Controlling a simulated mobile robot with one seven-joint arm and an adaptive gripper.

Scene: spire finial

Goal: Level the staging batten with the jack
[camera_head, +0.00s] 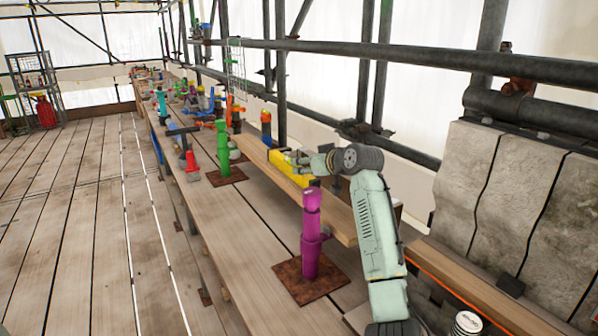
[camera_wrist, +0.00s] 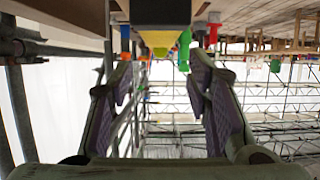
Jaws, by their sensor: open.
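A long wooden batten (camera_head: 322,207) lies along the staging, raised above the bench boards. A yellow spirit level (camera_head: 290,169) rests on it. A magenta jack (camera_head: 311,235) stands upright on a rusty plate at the batten's near end. A green jack (camera_head: 224,148) stands on another plate farther back. My gripper (camera_head: 298,159) is at the yellow level, its fingers partly hidden by my wrist; contact cannot be told. In the wrist view my gripper (camera_wrist: 163,85) is open, with a yellow block-like end (camera_wrist: 160,42) ahead beyond the fingers.
Grey scaffold tubes (camera_head: 400,53) run behind the batten, close to my arm. Pale stone blocks (camera_head: 500,190) stand at right. Tools, including a red-bodied one (camera_head: 191,160), crowd the bench farther back. The plank walkway (camera_head: 80,220) at left is clear.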

